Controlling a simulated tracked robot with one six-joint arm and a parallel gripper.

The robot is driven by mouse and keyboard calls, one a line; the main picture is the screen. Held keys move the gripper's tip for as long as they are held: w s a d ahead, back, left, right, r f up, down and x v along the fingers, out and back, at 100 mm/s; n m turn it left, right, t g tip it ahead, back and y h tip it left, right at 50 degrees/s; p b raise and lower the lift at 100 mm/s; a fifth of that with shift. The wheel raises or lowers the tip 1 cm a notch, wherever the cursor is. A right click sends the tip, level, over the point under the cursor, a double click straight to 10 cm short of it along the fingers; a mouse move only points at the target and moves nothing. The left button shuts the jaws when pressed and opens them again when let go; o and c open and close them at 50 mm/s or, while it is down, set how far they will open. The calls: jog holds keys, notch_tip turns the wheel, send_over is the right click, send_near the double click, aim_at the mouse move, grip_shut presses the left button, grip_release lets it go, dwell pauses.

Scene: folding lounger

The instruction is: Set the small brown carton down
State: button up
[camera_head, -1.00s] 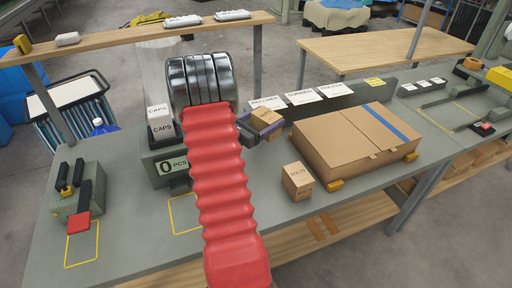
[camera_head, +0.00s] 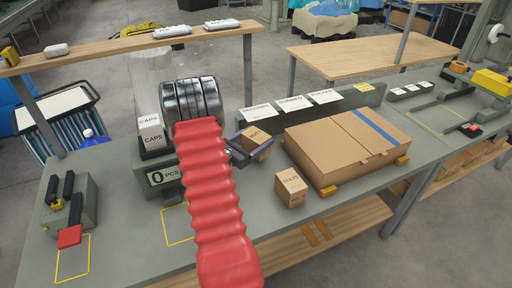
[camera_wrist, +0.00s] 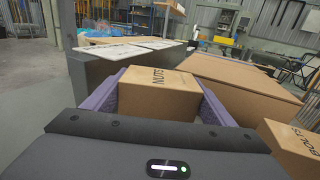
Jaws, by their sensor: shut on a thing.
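The small brown carton (camera_head: 257,147) is held in my gripper (camera_head: 243,150), tilted in the head view. In the wrist view the carton (camera_wrist: 158,98) reads NUTS and sits between the purple finger pads on both sides. My red-sleeved arm covers part of the bench to its left. The carton is close to the bench top, left of the large flat carton. I cannot tell whether its underside touches the bench.
A second small carton marked BOLTS (camera_head: 291,187) stands in front of the large flat carton (camera_head: 363,143). Bare bench (camera_head: 262,205) lies in front.

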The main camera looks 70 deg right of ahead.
aim_at(250, 151)
jog(key=shift+f, duration=2.05)
jog(key=shift+f, duration=0.1)
jog(key=o, duration=1.4)
jog(key=shift+v, duration=3.8)
jog(key=shift+c, duration=0.2)
